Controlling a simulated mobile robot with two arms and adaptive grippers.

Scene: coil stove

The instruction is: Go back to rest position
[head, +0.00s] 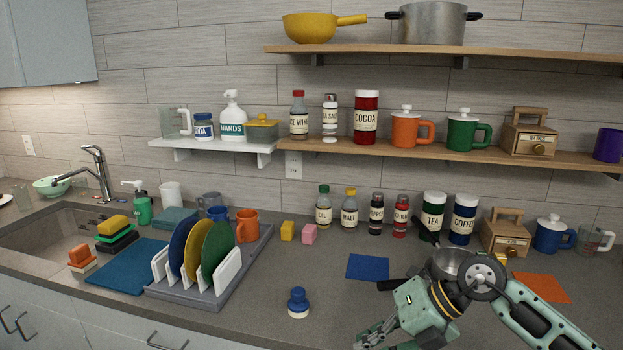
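My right gripper (374,335) shows at the bottom edge of the head view, right of the middle. Its green arm comes in from the right over the counter (335,300). The fingers point down and left and are partly cut off by the frame edge. I cannot tell how far apart they are, and I see nothing held in them. My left gripper and arm are not in view.
A metal pan (450,262) stands partly hidden behind my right arm. A blue stamp-shaped object (298,303) stands left of the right gripper, near the counter's front. A dish rack (205,295) with plates is further left. Shelves (400,150) hold jars and mugs.

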